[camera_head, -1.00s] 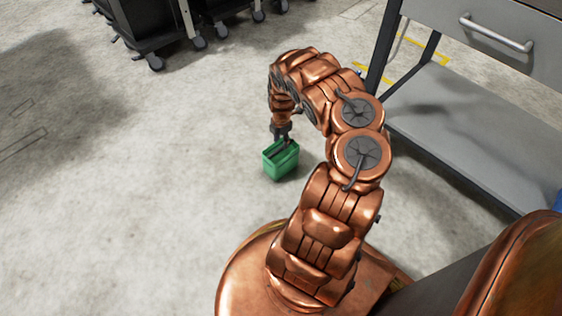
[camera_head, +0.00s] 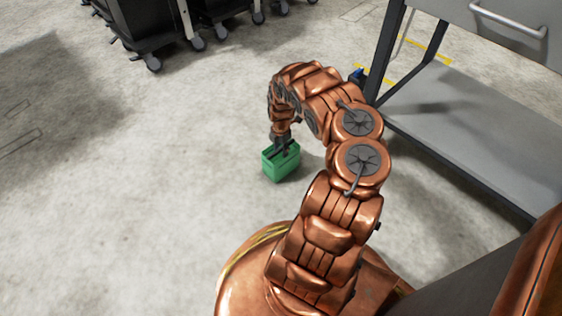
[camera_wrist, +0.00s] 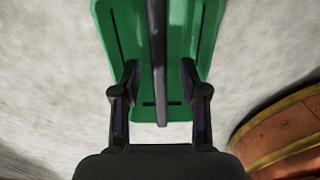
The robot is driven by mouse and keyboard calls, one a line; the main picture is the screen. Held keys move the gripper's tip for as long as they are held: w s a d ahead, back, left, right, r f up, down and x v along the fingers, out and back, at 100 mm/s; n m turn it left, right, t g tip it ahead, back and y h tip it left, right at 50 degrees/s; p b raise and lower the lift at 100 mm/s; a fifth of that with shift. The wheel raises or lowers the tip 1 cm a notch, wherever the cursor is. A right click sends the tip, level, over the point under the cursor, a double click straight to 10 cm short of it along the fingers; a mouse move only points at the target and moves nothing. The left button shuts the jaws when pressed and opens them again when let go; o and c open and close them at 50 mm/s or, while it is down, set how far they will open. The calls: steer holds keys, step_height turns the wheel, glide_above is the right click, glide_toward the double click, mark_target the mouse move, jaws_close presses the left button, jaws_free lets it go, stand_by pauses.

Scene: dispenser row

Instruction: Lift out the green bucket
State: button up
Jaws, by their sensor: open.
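The green bucket (camera_head: 281,168) stands on the floor left of my arm, with a dark bar or handle across its top. In the wrist view the green bucket (camera_wrist: 118,30) fills the top middle, and its dark handle (camera_wrist: 158,60) runs down the centre. My gripper (camera_head: 282,143) is over the bucket, pointing down. In the wrist view my gripper (camera_wrist: 159,76) is open, one finger on each side of the handle, with gaps to it. The fingertips overlap the bucket's top in the picture; whether they touch it I cannot tell.
A grey workbench (camera_head: 460,130) with a low shelf and a drawer stands at the right. Black wheeled carts (camera_head: 150,30) are at the top left. The concrete floor left of the bucket is clear.

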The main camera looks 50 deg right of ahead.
jaws_close()
stand_by(0.6)
